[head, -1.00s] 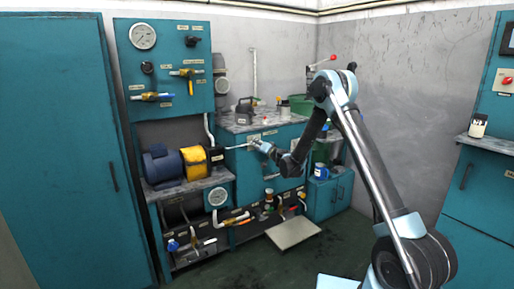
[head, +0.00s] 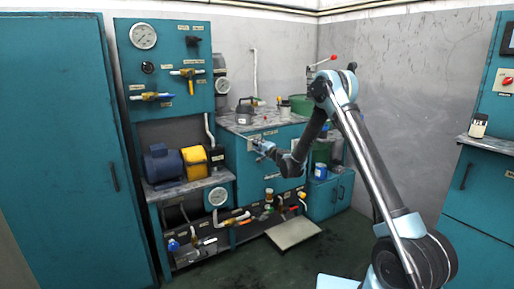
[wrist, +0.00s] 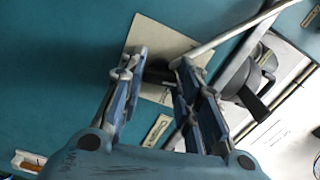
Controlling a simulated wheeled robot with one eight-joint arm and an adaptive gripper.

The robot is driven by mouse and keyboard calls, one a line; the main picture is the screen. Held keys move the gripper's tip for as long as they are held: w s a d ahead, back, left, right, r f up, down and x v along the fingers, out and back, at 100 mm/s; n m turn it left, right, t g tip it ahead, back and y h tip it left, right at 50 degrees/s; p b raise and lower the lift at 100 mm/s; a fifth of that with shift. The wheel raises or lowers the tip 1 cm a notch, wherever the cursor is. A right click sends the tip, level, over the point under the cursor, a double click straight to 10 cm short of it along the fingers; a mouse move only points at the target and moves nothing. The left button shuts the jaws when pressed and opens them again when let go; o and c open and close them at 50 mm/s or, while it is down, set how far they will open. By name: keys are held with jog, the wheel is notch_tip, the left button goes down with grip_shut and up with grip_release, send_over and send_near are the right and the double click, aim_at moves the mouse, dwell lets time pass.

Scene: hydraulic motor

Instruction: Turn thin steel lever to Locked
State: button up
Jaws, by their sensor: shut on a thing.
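The thin steel lever (wrist: 235,32) shows in the wrist view as a slim pale rod. It runs from between my fingers towards the upper right. My gripper (wrist: 162,84) is closed around its dark hub end, in front of a pale square plate (wrist: 153,38) on the teal panel. A small label (wrist: 157,130) sits below the plate; I cannot read it. In the head view my gripper (head: 262,147) is at the teal cabinet front below the worktop, and the lever cannot be made out there.
In the head view a blue motor (head: 161,165) and yellow unit (head: 195,162) stand left of my gripper. Open floor (head: 345,235) lies below.

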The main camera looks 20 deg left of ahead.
jog(key=m, duration=1.1)
jog(key=shift+w+d, duration=0.15)
jog(key=shift+m, duration=0.3)
jog(key=o, duration=1.1)
jog(key=shift+c, duration=0.2)
jog(key=v, duration=1.2)
